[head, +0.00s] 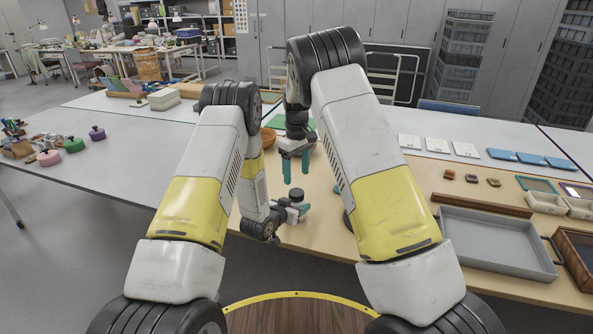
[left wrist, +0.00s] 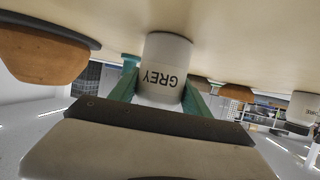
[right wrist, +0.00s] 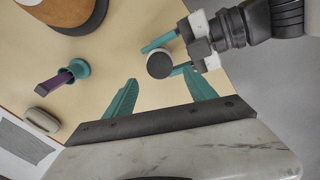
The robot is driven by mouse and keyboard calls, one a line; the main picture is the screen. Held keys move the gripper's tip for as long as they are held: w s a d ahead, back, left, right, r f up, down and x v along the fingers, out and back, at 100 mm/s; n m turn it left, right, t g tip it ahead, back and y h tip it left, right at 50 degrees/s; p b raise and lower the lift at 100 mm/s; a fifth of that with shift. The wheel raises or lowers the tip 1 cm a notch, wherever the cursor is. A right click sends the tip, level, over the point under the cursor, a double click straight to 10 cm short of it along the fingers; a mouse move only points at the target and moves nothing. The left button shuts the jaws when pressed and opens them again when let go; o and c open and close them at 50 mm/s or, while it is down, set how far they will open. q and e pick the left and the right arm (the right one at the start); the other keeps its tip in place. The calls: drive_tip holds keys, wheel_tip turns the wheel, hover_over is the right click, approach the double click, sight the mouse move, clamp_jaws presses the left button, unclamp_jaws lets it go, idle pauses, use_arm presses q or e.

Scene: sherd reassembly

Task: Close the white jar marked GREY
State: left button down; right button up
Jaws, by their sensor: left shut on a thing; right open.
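The white jar marked GREY (left wrist: 165,62) stands on the table in the left wrist view, its lettering upside down there. My left gripper (head: 294,211) is shut on it, with one teal finger on each side. In the right wrist view the jar's round top (right wrist: 160,64) looks dark grey with a white edge on the left. I cannot tell whether the dark disc is a lid or the jar's inside. My right gripper (head: 296,172) is open and empty, fingers pointing down above the jar and a little behind it in the head view.
A teal cup (right wrist: 79,68) with a purple-handled tool and a grey oval object (right wrist: 42,120) lie left in the right wrist view. A brown round vessel (left wrist: 38,52) stands near the jar. A grey tray (head: 495,243) is at right. Pink, green and purple knobbed pieces sit far left.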

sight(297, 192)
drive_tip(key=n, duration=0.5)
drive_tip(key=shift+r, duration=0.25)
drive_tip(key=shift+f, duration=4)
